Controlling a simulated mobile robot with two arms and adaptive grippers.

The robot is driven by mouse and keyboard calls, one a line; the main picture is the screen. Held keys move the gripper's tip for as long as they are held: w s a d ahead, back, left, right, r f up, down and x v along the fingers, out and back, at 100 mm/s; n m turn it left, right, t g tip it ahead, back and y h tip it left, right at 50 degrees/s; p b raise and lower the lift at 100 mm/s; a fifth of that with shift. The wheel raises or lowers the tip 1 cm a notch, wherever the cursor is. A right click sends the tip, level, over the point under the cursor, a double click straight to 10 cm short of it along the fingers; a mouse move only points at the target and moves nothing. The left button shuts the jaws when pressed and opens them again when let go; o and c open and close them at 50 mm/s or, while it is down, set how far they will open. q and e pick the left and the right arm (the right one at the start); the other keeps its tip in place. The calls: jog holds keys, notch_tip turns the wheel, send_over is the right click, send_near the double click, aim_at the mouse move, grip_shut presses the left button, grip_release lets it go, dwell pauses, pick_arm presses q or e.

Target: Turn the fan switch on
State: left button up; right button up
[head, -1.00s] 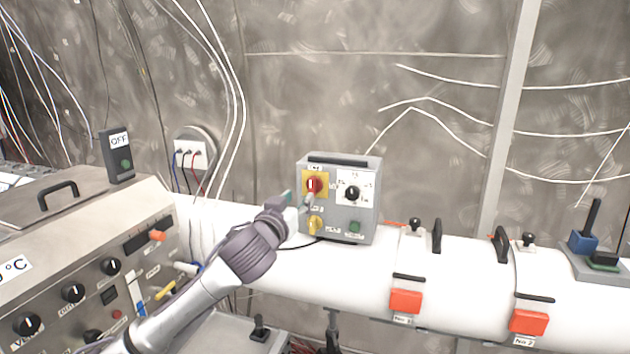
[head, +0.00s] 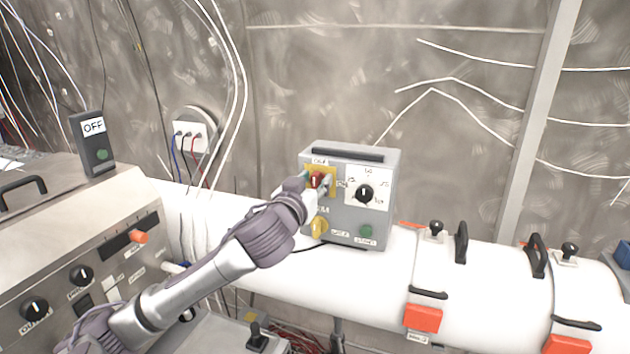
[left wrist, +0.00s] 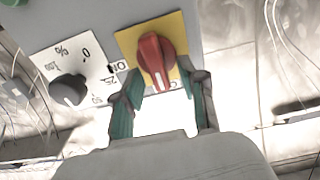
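The fan switch is a red rotary knob (head: 317,180) on a yellow plate, at the upper left of a grey control box (head: 341,230). A label reading OFF sits above it in the head view. In the left wrist view, the red knob (left wrist: 156,60) has a white line pointing down between the fingers; an "On" label (left wrist: 122,67) is to its left. My left gripper (head: 315,184) is at the knob, its green-padded fingers (left wrist: 163,88) apart, one on each side of the knob's lower end. I cannot tell whether they touch it. My right gripper is not in view.
A grey console (head: 70,260) is at left; a wall outlet (head: 190,137) is behind.

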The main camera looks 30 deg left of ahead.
pick_arm(q)
jog(key=c, duration=0.5)
jog(key=shift+c, duration=1.3)
grip_shut()
